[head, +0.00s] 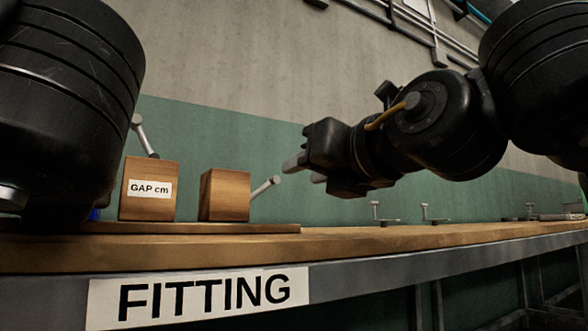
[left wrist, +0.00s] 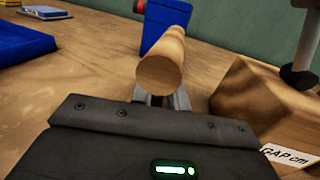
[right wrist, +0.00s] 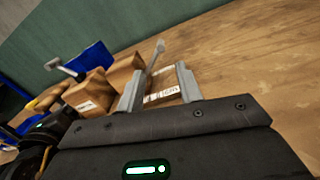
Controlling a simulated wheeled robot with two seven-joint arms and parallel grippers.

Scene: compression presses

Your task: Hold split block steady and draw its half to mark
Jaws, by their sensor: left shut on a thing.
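The split block stands on a low board (head: 270,228). Its left half (head: 150,205), labelled "GAP cm", and its right half (head: 224,195) are apart, with a clear gap between them. A metal lever (head: 265,187) sticks out from the right half. My right gripper (head: 304,170) is open and empty, just right of that lever. In the right wrist view the lever (right wrist: 155,55) shows between the spread fingers. In the left wrist view my left gripper (left wrist: 163,98) is shut on a wooden cylinder (left wrist: 160,75), beside the labelled half (left wrist: 245,100). In the head view my left arm hides this gripper.
A blue bin (left wrist: 25,42) and another blue object (left wrist: 165,25) are on the bench near the left gripper. Small metal fittings (head: 380,215) stand farther right. The bench top (right wrist: 250,50) right of the board is mostly clear. A green wall (head: 420,195) stands behind.

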